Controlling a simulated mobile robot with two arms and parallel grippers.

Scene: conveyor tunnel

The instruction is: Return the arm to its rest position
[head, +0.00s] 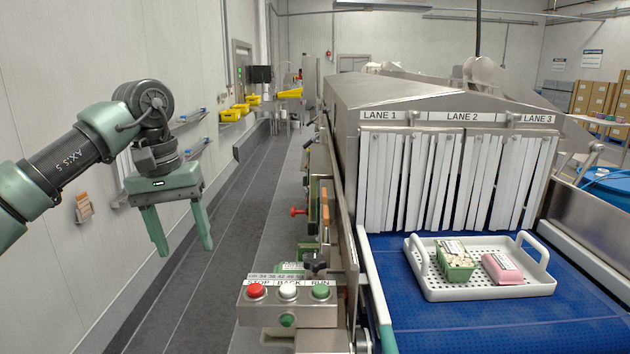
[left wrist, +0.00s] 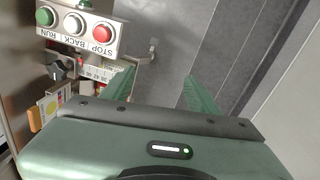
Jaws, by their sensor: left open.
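My left gripper (head: 182,248) hangs over the grey floor at the left, pointing down, with its two green fingers apart and nothing between them. It is left of the button box (head: 288,312) and apart from it. In the left wrist view the open fingers (left wrist: 160,80) show against the floor, with the button box (left wrist: 84,28) at the upper left. My right gripper is in neither view.
A white tray (head: 484,290) holding a green carton (head: 455,264) and a pink pack (head: 502,268) sits on the blue belt (head: 420,335) before the tunnel's white strip curtain (head: 408,180). The aisle floor (head: 205,300) is clear. A wall stands at the left.

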